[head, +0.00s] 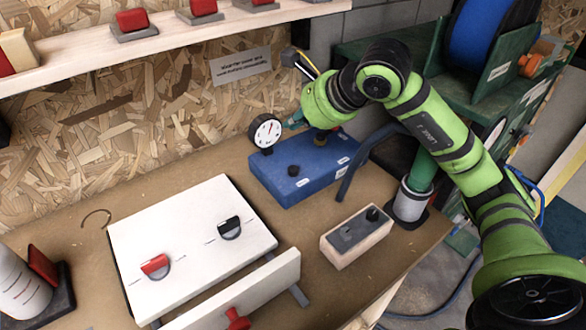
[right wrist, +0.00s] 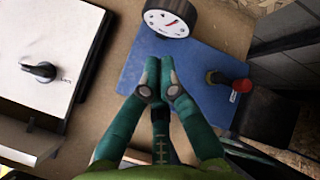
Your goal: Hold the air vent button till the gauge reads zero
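The blue vent box (head: 318,178) lies on the bench against the chipboard wall. A round white gauge (head: 266,132) stands at its left back corner; its red needle points off to one side, and its figures are too small to read. A black button (head: 293,170) sits on the box top near the front left. My right gripper (head: 291,120) is by the gauge in the head view. In the right wrist view its teal fingers (right wrist: 160,62) are together, with nothing seen between them, over the box. They hide part of its top. My left gripper is out of view.
A red-capped knob on a brass stem (right wrist: 238,85) stands on the box right of my fingers. A white panel (head: 180,262) with red and black knobs is at left. A small wooden switch box (head: 357,237) stands in front. A shelf (head: 165,38) runs above.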

